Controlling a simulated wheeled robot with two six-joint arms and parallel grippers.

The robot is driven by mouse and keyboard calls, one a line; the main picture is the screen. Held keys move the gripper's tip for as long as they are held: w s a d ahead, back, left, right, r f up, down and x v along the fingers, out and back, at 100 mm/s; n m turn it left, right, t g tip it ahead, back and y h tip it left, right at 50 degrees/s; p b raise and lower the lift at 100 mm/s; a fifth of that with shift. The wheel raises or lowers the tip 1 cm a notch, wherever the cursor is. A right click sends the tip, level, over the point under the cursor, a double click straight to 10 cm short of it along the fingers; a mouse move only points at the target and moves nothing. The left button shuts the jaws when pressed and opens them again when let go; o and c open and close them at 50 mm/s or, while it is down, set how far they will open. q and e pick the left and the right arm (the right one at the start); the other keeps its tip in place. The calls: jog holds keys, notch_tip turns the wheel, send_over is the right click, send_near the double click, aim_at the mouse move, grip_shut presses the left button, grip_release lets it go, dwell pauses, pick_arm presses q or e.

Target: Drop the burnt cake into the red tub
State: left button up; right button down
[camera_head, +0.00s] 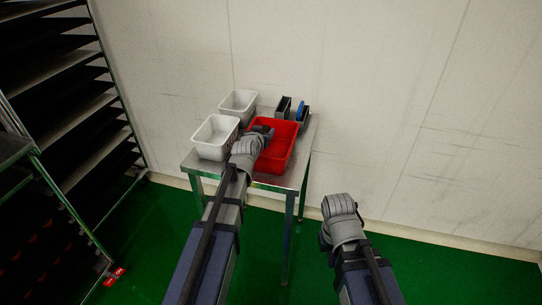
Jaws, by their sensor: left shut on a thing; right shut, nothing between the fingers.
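The red tub (285,148) stands on a small metal table, to the right of two white tubs. My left arm reaches over the table, and my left gripper (263,130) is at the tub's left rear part, over its opening. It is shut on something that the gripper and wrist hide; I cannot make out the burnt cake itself. I cannot tell how high above the tub's floor the gripper is. My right gripper (328,240) is shut and empty, low in front of the table's right side, apart from everything.
The metal table (293,179) also holds a near white tub (209,152), a far white tub (228,112) and dark narrow holders (284,107), one with a blue item. A tall tray rack (121,100) stands left. Green floor right of the table is clear.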

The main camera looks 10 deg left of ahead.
pick_arm(q)
jog(key=shift+f, duration=0.4)
jog(key=o, duration=1.4)
jog(key=p+v, duration=0.2)
jog(key=v, duration=0.6)
jog(key=shift+p, duration=0.3)
